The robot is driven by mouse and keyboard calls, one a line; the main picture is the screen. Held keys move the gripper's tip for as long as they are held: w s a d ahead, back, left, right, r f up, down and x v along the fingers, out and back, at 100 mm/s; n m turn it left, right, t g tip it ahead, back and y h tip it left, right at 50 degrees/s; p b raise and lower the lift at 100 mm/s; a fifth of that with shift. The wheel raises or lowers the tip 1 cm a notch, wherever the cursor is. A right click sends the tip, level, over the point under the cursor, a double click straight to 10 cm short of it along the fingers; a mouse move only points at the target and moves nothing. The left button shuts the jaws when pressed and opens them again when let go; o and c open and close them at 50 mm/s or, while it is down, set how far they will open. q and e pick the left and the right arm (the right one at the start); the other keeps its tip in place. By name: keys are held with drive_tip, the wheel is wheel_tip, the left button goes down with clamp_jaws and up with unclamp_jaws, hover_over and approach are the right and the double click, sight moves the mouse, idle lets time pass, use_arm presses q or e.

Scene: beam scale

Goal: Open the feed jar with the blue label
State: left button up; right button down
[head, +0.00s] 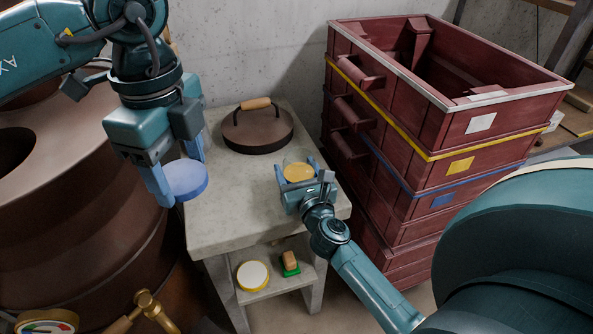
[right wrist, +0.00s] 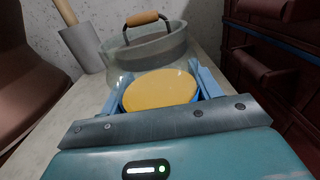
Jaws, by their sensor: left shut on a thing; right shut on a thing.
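A clear glass jar (right wrist: 150,56) stands on the stone table, with a round yellow surface (right wrist: 160,90) showing low inside it. Its top looks open. Blue shows around the yellow, partly hidden by the fingers, so I cannot read a label. In the head view the glass is barely visible around the yellow round (head: 298,172). My right gripper (head: 297,171) is shut on the jar, one finger on each side. My left gripper (head: 178,178) is shut on a flat blue round lid (head: 188,180), held up left of the jar and apart from it.
A brown pan lid with a wooden handle (head: 257,130) lies at the back of the table (head: 225,215). Stacked red crates (head: 440,125) stand right. A brown vessel (head: 75,180) stands left. A yellow-rimmed jar (head: 253,275) and a green-based brush (head: 290,264) sit on the lower shelf.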

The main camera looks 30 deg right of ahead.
use_arm(q)
drive_tip(key=shift+f, duration=0.2)
use_arm(e)
drive_tip(key=shift+f, duration=0.2)
use_arm(q)
drive_tip(key=shift+r, duration=0.1)
use_arm(e)
drive_tip(key=shift+c, duration=1.6)
unclamp_jaws()
